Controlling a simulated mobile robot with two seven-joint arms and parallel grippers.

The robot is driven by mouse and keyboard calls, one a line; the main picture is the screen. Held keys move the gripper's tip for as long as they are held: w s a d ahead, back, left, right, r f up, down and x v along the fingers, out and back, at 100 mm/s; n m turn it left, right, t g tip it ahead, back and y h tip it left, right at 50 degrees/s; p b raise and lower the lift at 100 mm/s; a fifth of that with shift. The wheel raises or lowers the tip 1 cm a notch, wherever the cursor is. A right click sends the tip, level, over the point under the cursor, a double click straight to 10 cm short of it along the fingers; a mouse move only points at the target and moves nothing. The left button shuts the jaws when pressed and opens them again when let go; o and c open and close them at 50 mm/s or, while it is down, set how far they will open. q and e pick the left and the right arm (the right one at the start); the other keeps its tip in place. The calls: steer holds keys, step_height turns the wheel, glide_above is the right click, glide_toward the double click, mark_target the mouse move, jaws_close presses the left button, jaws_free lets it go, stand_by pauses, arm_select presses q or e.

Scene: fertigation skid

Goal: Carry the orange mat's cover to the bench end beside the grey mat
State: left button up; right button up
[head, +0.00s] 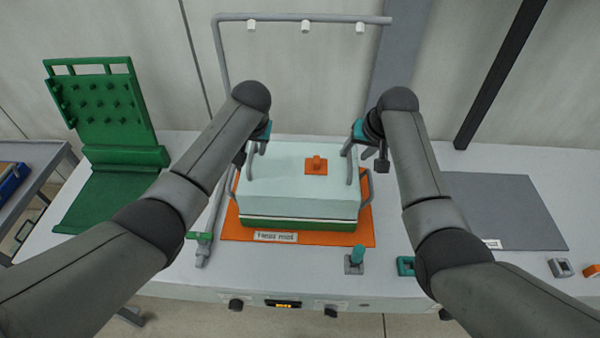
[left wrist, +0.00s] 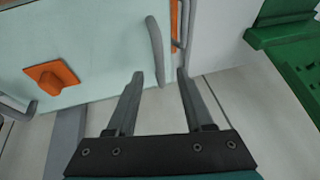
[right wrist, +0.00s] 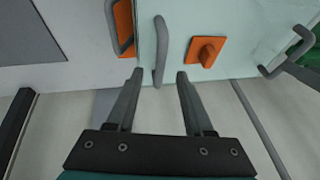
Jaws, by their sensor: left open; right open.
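The pale cover (head: 275,185) is a box with an orange knob (head: 316,166) on top and a grey bar handle at each side. It sits over a green base (head: 298,223) on the orange mat (head: 230,227). My left gripper (head: 247,168) is open at the cover's left side; in the left wrist view a handle (left wrist: 156,52) lies between and just beyond its fingertips. My right gripper (head: 352,168) is open at the right side; in the right wrist view the other handle (right wrist: 159,50) lies likewise. Neither gripper is closed on anything. The grey mat (head: 508,205) lies bare at the right.
A green pegged rack (head: 100,110) stands at the left. A grey pipe frame (head: 300,18) rises behind the cover. A teal-topped fitting (head: 356,258) and small blocks (head: 561,267) lie along the front edge. A green-handled valve (head: 202,240) is front left.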

mark_target(251, 153)
arm_select(q)
steer(key=shift+x, duration=2.5)
arm_select(e)
steer(key=shift+x, duration=2.5)
arm_select(q)
steer(key=shift+c, duration=0.2)
arm_select(e)
steer(key=shift+c, duration=0.2)
arm_select(q)
jaws_close()
arm_select(e)
jaws_close()
